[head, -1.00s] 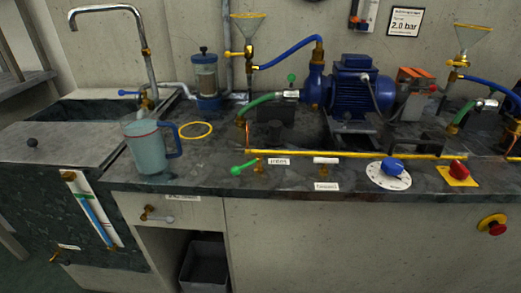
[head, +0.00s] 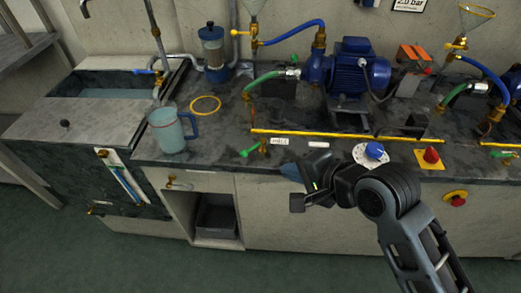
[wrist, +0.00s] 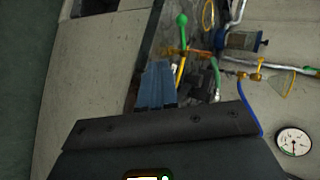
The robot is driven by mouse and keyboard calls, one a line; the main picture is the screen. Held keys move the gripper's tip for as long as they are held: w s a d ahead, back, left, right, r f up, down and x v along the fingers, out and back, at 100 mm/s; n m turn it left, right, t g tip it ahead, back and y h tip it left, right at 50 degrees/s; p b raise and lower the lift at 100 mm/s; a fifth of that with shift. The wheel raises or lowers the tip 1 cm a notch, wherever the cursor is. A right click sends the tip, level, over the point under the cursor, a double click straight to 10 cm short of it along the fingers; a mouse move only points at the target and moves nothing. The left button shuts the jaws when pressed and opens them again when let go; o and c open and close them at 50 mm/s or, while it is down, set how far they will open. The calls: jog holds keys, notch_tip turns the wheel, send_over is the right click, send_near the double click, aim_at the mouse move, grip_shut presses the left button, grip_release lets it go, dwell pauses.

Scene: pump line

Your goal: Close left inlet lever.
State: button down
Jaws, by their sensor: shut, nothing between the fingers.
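A green-handled lever (head: 250,151) sits on a brass valve at the front of the counter, in front of the left pump. Its handle points left, and a small label stands just right of it. In the wrist view the lever's green ball end (wrist: 182,19) shows near the top, beyond my fingers. I cannot read the label well enough to confirm that this is the left inlet lever. My gripper (head: 289,171) is shut and empty, at the counter's front edge, right of the lever and apart from it. Its blue fingers (wrist: 158,78) also show in the wrist view.
A yellow pipe (head: 340,137) runs along the counter behind the lever. A blue-handled jug (head: 167,131) and a yellow ring (head: 206,104) lie to the left. A blue knob (head: 374,151) and a red knob (head: 431,154) are to the right. Another green lever (head: 500,154) is at the right edge.

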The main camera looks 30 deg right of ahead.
aim_at(253, 147)
jog(key=x, duration=0.8)
jog(key=shift+w+a+f, duration=0.1)
jog(key=shift+w+a+r+p, duration=0.1)
jog(key=shift+w+r+p, duration=0.05)
jog(key=shift+w, duration=0.45)
jog(key=shift+w+a+r+p, duration=0.15)
jog(key=shift+w, duration=0.45)
jog(key=shift+w+a+r+p, duration=0.1)
jog(key=shift+w+r+p, duration=0.05)
jog(key=shift+w, duration=0.45)
